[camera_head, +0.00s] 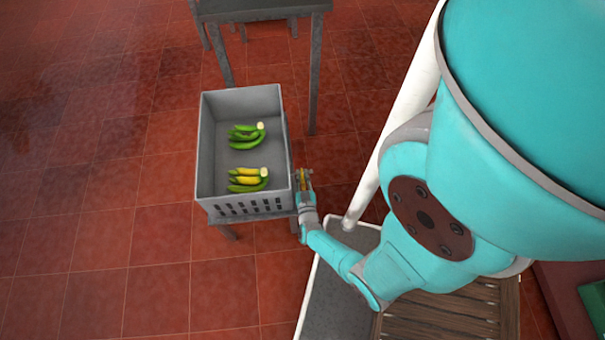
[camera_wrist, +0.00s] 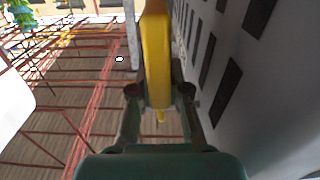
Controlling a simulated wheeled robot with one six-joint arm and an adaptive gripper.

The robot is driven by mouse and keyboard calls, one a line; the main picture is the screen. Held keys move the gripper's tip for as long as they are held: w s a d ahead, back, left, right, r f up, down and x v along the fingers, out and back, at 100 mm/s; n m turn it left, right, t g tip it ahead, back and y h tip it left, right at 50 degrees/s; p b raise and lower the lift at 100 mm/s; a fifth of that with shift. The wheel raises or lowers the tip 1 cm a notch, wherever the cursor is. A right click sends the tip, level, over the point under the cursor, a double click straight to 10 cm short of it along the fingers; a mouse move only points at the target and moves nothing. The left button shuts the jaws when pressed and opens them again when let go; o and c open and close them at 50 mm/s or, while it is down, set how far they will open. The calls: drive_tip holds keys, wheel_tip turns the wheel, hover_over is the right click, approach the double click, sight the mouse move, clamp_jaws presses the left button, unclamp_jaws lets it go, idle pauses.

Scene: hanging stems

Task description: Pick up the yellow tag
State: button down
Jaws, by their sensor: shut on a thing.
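The yellow tag (camera_wrist: 155,60) stands out from between the fingers of my gripper (camera_wrist: 159,92) in the wrist view. The fingers are shut on it near its lower end, and its upper end runs out of the picture. In the head view the tag (camera_head: 303,178) is a small yellow strip in my gripper (camera_head: 304,181). My gripper is just outside the right wall of the grey crate. Whether the tag touches the crate wall I cannot tell.
The grey crate (camera_head: 208,150) stands on a low stand and holds two bunches of bananas, one green (camera_head: 245,136) and one yellow and green (camera_head: 248,180). Its slotted wall (camera_wrist: 225,75) is close on the right in the wrist view. A grey table (camera_head: 262,10) stands behind. Red tiled floor is clear to the left.

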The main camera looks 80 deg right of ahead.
drive_tip(key=shift+r, duration=0.1)
drive_tip(key=shift+r, duration=0.45)
drive_tip(key=shift+s+r, duration=0.1)
drive_tip(key=shift+s, duration=0.1)
drive_tip(key=shift+s+d, duration=1.5)
drive_tip(key=shift+s, duration=2.05)
wheel_tip(320, 180, up, 14)
drive_tip(key=shift+w, duration=0.15)
